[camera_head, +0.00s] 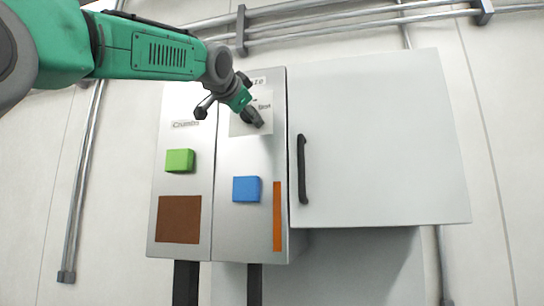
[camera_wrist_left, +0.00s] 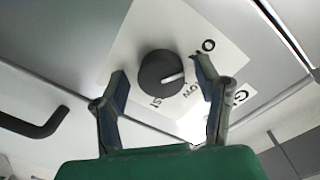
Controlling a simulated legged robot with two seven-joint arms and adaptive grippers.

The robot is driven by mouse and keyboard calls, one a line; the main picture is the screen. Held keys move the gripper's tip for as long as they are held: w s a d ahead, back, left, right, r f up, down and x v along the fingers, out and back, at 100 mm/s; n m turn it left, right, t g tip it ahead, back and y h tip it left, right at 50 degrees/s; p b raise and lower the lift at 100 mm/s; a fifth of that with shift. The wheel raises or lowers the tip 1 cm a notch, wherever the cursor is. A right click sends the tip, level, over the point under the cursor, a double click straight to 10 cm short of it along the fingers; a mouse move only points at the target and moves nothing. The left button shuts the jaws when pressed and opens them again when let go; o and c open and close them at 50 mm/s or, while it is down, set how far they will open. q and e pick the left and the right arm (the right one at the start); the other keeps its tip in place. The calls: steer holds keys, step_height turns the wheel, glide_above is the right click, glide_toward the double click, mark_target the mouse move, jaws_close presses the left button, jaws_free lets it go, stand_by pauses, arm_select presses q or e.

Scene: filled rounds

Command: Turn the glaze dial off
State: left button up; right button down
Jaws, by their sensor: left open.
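The glaze dial (camera_wrist_left: 162,74) is a dark round knob with a white pointer line, seen in the left wrist view. It sits on a white label plate (camera_wrist_left: 135,45) with printed marks, some partly covered by a finger; the pointer aims right, toward the lettering. The plate also shows in the head view (camera_head: 240,126) on the upper right panel, where my gripper hides most or all of the dial. My left gripper (camera_wrist_left: 158,70) is open, its two fingers on either side of the knob in the picture. I cannot tell whether they touch it. My right gripper is not in view.
Below the plate are a blue block (camera_head: 246,189) and an orange strip (camera_head: 278,216). The left panel has a green block (camera_head: 180,160) and a brown square (camera_head: 179,219). A grey door (camera_head: 380,140) with a dark handle (camera_head: 302,170) stands at right. Pipes (camera_head: 350,25) run above.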

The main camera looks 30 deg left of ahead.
arm_select(q)
steer(key=s+d+m+y, duration=0.1)
steer(key=s+d+m, duration=0.1)
steer(key=s+m, duration=0.75)
steer(key=s+d+m, duration=0.2)
steer(key=s+m, duration=0.2)
steer(key=m, duration=1)
steer(key=w+d+f+g+h+b, duration=0.1)
steer(key=w+d+f, duration=0.3)
steer(key=f, duration=0.6)
steer(key=w+d+f+g+h+b, duration=0.1)
steer(key=w+d+f, duration=0.4)
steer(key=f, duration=0.6)
steer(key=w+d+f+g+h+b, duration=0.1)
steer(key=w+d+f+h, duration=0.3)
steer(key=f, duration=0.6)
steer(key=shift+w+d+f+m+g, duration=0.15)
steer(key=shift+w+d+m+g, duration=0.2)
steer(key=shift+d+g, duration=0.7)
